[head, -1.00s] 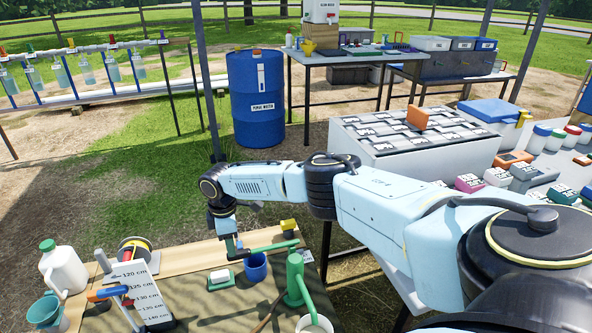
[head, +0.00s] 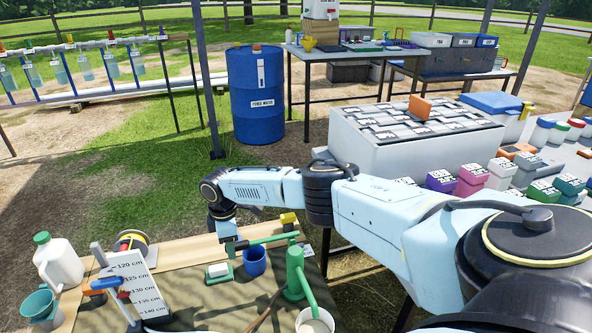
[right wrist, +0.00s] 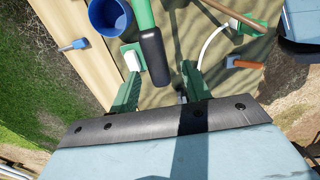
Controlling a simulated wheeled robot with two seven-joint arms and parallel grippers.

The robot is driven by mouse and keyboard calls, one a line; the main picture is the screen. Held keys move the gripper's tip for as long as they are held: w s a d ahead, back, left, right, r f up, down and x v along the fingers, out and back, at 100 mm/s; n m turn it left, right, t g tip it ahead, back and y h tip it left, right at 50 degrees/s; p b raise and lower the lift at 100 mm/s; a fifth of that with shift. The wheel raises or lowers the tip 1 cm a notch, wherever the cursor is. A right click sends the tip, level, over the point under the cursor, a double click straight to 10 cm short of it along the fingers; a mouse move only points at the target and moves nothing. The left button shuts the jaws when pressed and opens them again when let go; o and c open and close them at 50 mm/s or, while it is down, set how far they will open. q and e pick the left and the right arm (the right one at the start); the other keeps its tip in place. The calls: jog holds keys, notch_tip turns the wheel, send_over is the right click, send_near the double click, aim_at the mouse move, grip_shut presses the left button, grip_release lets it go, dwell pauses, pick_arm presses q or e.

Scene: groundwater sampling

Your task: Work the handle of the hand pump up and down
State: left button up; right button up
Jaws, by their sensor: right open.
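The hand pump (head: 296,276) is green and stands upright on the low table, its spout reaching down to a white bucket (head: 315,322). Its handle (head: 270,240) sticks out to the left, nearly level, and ends in a black grip. In the right wrist view the black grip (right wrist: 153,57) points in between the two green fingers of my right gripper (right wrist: 160,84). The fingers are apart, one on each side of the grip's end, with gaps showing. In the head view my right gripper (head: 231,244) is small and at the handle's free end. My left gripper is out of view.
A blue cup (head: 255,262) stands just under the handle, beside a green-and-white brush (head: 218,271). A depth scale board (head: 138,290), white jug (head: 60,262) and funnel (head: 40,305) are to the left. A large white sample box (head: 390,150) stands behind my right arm.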

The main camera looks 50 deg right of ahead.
jog(key=c, duration=0.9)
jog(key=r+p, duration=0.1)
jog(key=s+d+r+t+y+p, duration=0.1)
jog(key=p, duration=0.1)
jog(key=d+r+y+p, duration=0.1)
jog(key=r+p, duration=0.1)
jog(key=shift+s, duration=0.15)
jog(key=d+r+t+y, duration=0.1)
jog(key=r, duration=0.1)
jog(key=s+r+t+y, duration=0.1)
jog(key=y, duration=0.1)
jog(key=d+r+y, duration=0.1)
jog(key=r, duration=0.1)
jog(key=shift+s+d+r+t, duration=0.3)
jog(key=shift+d+r+t, duration=0.05)
jog(key=shift+t, duration=0.05)
jog(key=shift+a, duration=0.1)
